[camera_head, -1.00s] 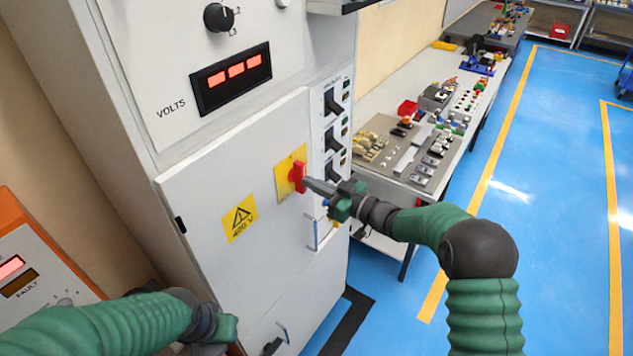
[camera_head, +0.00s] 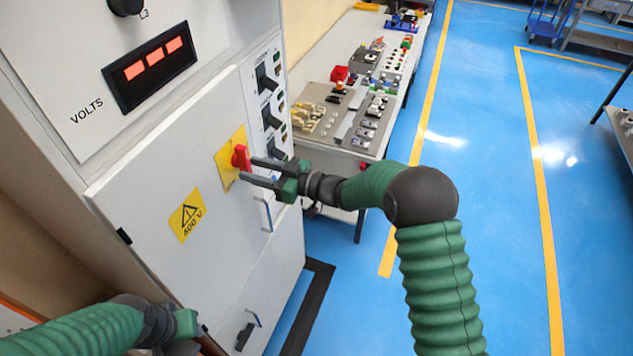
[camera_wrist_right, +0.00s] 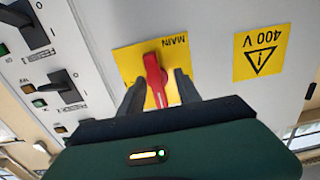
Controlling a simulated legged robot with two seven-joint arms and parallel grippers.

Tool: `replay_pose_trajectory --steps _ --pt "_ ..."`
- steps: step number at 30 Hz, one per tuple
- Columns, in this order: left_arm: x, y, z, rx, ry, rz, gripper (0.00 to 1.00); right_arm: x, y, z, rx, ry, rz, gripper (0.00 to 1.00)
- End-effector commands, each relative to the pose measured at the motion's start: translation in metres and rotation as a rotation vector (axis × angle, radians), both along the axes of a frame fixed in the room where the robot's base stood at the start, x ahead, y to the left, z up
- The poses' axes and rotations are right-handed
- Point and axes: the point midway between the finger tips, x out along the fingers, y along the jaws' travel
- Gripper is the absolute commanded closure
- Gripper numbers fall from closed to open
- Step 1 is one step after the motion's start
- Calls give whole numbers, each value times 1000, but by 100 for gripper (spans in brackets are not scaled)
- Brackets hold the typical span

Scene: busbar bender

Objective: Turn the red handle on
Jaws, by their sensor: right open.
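The red handle (camera_head: 241,158) sits on a yellow plate (camera_head: 228,168) on the grey cabinet door. In the right wrist view the red handle (camera_wrist_right: 155,80) points along the gap between my fingers, and its plate (camera_wrist_right: 130,62) reads MAIN. My right gripper (camera_head: 247,170) is open, with one finger on each side of the handle. In the right wrist view the fingers of this gripper (camera_wrist_right: 160,95) show small gaps to the handle. My left gripper (camera_head: 190,325) is low at the left in the head view, away from the handle; its fingers are not clear.
The cabinet (camera_head: 150,210) carries a 400 V warning label (camera_head: 187,214), a lit VOLTS display (camera_head: 150,72) and black rotary switches (camera_head: 266,78) right of the door. A bench (camera_head: 350,105) with parts stands behind my right arm. Blue floor (camera_head: 490,200) is open at the right.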

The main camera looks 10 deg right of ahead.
Motion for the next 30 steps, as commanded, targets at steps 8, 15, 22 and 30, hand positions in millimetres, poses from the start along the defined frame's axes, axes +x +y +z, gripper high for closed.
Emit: replay_pose_trajectory --steps 8,15,22,30 --pt "0 0 3 0 0 1 64 -15 -36 1 10 0 -8 60" --pt "0 0 5 0 0 0 64 -26 -57 0 12 0 -9 60" --pt "0 0 7 0 0 0 64 -36 -65 0 5 1 -9 60" --pt "0 0 8 0 0 1 64 -50 -84 0 5 0 -10 60"
